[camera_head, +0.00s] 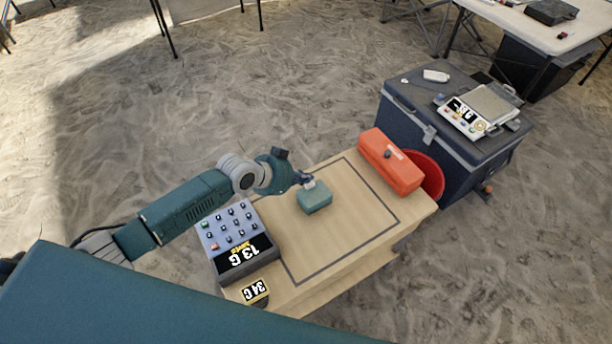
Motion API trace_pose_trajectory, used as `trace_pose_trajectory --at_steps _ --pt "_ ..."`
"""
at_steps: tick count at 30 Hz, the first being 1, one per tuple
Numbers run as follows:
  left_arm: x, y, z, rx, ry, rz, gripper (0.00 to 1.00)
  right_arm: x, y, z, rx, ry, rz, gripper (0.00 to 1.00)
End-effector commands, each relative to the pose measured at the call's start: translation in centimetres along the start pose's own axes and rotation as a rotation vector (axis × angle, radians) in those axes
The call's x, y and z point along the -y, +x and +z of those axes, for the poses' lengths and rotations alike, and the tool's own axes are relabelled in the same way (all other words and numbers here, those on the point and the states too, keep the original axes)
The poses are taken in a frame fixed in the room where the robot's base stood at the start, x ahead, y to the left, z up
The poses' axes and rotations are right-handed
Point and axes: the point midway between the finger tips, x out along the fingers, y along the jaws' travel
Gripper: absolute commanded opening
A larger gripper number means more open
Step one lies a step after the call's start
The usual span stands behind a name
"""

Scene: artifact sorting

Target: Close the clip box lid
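A small teal box (315,200), which I take to be the clip box, sits on the wooden table near the middle of the marked rectangle. Its top looks flat, and a small pale part shows at its back left edge. It is too small to tell whether the lid is fully shut. My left gripper (302,181) reaches in from the left to the box's back left edge, touching it or very close. Its fingers are dark and small, so their opening is unclear. My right gripper is not in view.
A keypad device (236,240) and a small number sign (255,291) stand at the table's left. An orange-red box (391,162) lies at the right, by a red bucket (432,178). A dark blue cooler (403,120) carries a scale (480,110). Table right of the teal box is clear.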

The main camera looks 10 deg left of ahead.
Motion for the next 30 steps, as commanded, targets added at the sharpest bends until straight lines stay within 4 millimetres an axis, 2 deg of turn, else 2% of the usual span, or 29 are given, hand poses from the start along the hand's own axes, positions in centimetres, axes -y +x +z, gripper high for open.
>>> trace_pose_trajectory --at_steps 7,13,15,24,30 --pt "0.2 -1.0 -1.3 -0.004 -0.001 -0.001 0.00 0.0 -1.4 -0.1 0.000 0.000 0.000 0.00" --pt "0.5 -3.3 -4.0 0.000 -0.003 -0.003 0.00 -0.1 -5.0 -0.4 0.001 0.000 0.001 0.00" --pt "0.6 -4.4 -3.0 0.002 -0.001 -0.004 0.00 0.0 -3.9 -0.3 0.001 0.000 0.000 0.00" --pt "1.2 -10.5 -2.9 0.002 -0.001 -0.004 0.00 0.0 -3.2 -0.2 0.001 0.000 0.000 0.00" --pt "1.4 -12.3 -3.0 0.001 -0.003 -0.003 0.00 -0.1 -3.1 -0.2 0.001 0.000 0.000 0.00"
